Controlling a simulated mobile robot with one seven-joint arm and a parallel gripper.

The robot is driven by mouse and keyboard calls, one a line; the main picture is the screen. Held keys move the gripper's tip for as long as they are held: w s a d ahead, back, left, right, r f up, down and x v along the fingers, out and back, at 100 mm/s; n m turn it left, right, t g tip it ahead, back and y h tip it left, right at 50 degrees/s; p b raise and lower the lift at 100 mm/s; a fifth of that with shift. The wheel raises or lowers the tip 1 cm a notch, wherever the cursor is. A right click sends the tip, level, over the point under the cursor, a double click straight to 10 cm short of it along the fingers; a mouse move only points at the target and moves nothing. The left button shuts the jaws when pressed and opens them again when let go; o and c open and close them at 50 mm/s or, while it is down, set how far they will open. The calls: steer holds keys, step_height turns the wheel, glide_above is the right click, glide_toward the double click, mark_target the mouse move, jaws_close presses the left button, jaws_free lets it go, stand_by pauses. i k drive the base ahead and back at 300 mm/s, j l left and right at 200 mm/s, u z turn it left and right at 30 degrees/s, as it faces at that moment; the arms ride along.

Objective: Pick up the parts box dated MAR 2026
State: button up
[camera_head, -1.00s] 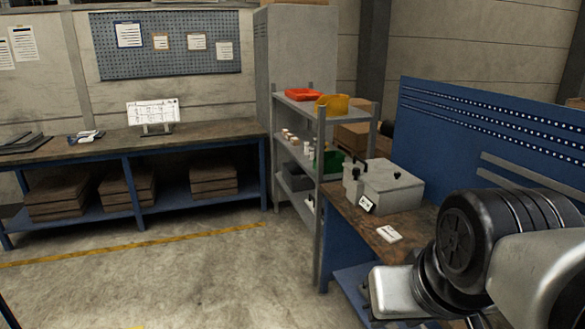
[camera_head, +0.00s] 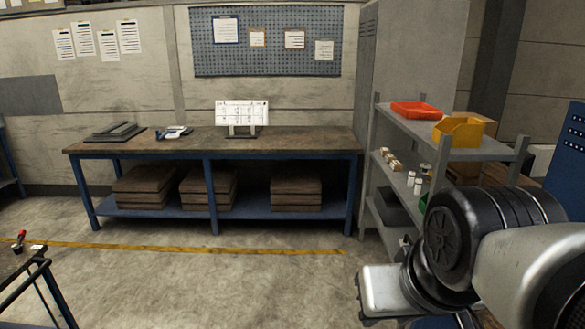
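No date label is readable from here, so I cannot tell which thing is the parts box dated MAR 2026. Small light boxes (camera_head: 386,158) sit on the middle level of the grey shelf unit at the right. An orange-red bin (camera_head: 416,110) and a yellow bin (camera_head: 460,131) stand on its top level. Part of my arm fills the lower right of the view. The fingers of my gripper cannot be made out, and nothing shows in its hold.
A long workbench (camera_head: 300,143) stands against the back wall with a white chart (camera_head: 241,113) on it. Brown stacks (camera_head: 295,192) lie on its lower shelf. A dark cart (camera_head: 38,266) is at the lower left. The floor (camera_head: 210,285) between is open.

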mark_target(389, 156)
steer(key=i+u, duration=0.2)
steer(key=i, duration=1.35)
steer(key=i+z, duration=0.35)
steer(key=i+j+z, duration=1.15)
steer(key=i+j, duration=0.15)
steer(key=i+j+z, duration=0.25)
steer(key=j, duration=0.35)
